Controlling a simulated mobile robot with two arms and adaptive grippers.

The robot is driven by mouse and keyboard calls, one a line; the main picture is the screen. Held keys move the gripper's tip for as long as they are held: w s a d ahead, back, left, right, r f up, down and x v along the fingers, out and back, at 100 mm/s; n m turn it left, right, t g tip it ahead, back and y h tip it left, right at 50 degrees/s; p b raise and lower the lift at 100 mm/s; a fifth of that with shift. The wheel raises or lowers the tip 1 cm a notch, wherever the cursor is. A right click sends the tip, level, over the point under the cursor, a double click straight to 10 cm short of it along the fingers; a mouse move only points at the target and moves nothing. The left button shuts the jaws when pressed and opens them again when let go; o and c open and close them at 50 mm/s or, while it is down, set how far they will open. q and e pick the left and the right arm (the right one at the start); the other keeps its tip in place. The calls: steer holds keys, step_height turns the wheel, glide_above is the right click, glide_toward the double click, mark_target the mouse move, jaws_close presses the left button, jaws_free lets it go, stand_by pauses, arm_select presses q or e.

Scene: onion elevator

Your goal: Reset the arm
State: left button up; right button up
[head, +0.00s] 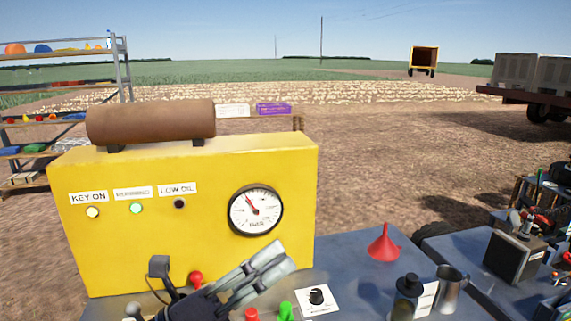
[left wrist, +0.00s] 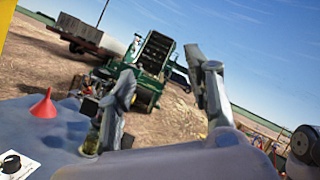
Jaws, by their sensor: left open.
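My left gripper (head: 274,264) is in front of the yellow panel (head: 140,235), low in the head view, pointing up and right. In the left wrist view its two fingers (left wrist: 168,85) stand apart with nothing held between them. My right gripper is in neither view. The panel has a pale lit KEY ON lamp (head: 92,212), a green lit middle lamp (head: 136,208), a dark LOW OIL lamp (head: 179,204) and a round gauge (head: 256,210). A black knob (head: 316,297) on a white plate sits just right of the gripper.
A red funnel (head: 383,246), a dark bottle (head: 407,292) and a metal jug (head: 452,285) stand on the blue-grey bench to the right. Red (head: 196,278) and green (head: 286,311) knobs are close to the gripper. A green machine (left wrist: 152,62) shows beyond the fingers.

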arm_select(q)
steer(key=w+a+f+n+t+y, duration=0.35)
steer(key=a+n+t+y, duration=0.35)
steer(key=n, duration=0.5)
steer(key=w+a+f+n+t+y, duration=0.3)
steer(key=a+f+n+t+y, duration=0.15)
steer(key=n+y, duration=0.6)
steer(key=s+a+f+n+g+y, duration=0.2)
steer(key=a+f+n+g+y, duration=0.15)
steer(key=a+f+n, duration=0.45)
steer(key=s+d+f+n+g, duration=0.1)
steer(key=s+f+n+g, duration=1.05)
steer(key=s+f, duration=1.25)
step_height(320, 180, down, 25)
steer(key=m+g, duration=0.3)
steer(key=g, duration=0.1)
steer(key=s+a+f+g, duration=0.1)
steer(key=s+a+f, duration=0.1)
steer(key=s+f, duration=1.5)
steer(key=shift+s+a+f+m, duration=0.25)
steer(key=shift+a+f+m, duration=0.05)
steer(key=shift+a+f, duration=0.1)
